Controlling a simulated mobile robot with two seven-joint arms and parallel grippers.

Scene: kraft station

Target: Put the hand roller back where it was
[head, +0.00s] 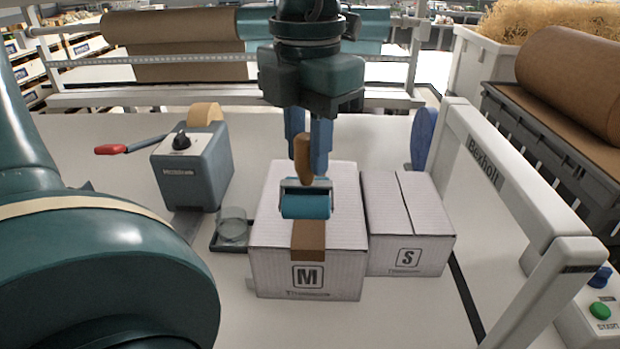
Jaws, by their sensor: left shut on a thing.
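The hand roller (305,206) has a teal cylinder, a metal frame and a brown wooden handle that points up. My left gripper (308,150) points down with its blue fingers shut on the handle. The roller is over the top of the white box marked M (335,262), at the brown tape strip (308,240). I cannot tell whether the cylinder touches the box. My right gripper is not in view.
A box marked S (410,240) stands to the right of the M box. A small dark tray (217,243) with a clear glass (233,224) lies to the left. Behind it stands a grey tape dispenser (190,170) with a red-handled lever. A white frame (510,180) stands at the right.

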